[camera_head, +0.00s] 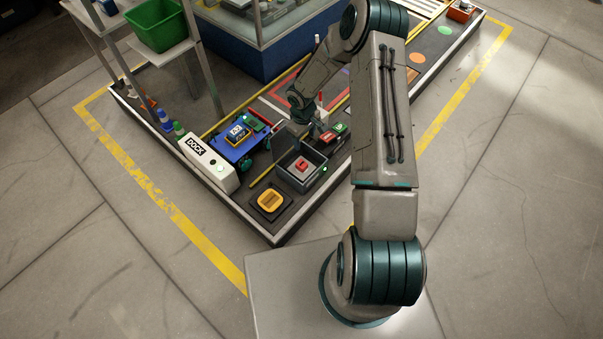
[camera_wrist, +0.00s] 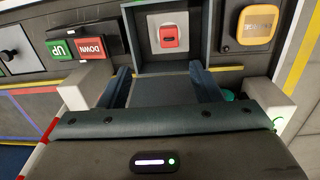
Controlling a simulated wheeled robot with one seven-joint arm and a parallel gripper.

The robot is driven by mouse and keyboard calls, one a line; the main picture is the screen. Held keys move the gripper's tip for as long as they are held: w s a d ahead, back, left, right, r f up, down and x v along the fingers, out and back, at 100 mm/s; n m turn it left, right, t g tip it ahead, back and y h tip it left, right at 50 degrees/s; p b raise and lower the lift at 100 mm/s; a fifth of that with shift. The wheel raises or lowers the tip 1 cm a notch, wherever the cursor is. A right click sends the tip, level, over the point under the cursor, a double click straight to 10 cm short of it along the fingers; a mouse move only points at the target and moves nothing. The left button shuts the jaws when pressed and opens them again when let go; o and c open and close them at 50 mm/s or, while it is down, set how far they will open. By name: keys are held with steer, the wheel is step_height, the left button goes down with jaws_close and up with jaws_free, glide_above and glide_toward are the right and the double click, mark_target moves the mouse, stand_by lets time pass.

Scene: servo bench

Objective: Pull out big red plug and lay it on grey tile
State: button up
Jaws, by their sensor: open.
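The big red plug (camera_head: 302,165) sits in an open-topped grey box on the bench. In the wrist view the red plug (camera_wrist: 168,37) is seated on a pale plate inside the grey box (camera_wrist: 201,55), at the top middle. My gripper (camera_head: 301,128) is low over the bench just behind the box in the head view. In the wrist view my gripper (camera_wrist: 163,84) has its two fingers apart with nothing held between them, short of the plug. A plain dark grey surface shows between the fingers; I cannot tell whether it is the grey tile.
A yellow-orange square button (camera_head: 270,201) is beside the box. Green and red UP and DOWN buttons (camera_wrist: 77,48) are on its other side. A white DOCK block (camera_head: 207,163) and a blue cart (camera_head: 240,138) stand to the left. A shelf with a green bin (camera_head: 157,25) rises behind.

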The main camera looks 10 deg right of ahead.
steer(key=b, duration=0.1)
glide_above(302, 164)
steer(key=shift+y, duration=0.3)
step_height(302, 164, down, 7)
steer(key=shift+w+r, duration=0.1)
step_height(302, 164, down, 9)
steer(key=b, duration=0.6)
steer(key=shift+b, duration=0.35)
stand_by(0.6)
jaws_close()
steer(key=shift+r+p, duration=1.9)
steer(key=shift+r, duration=1.15)
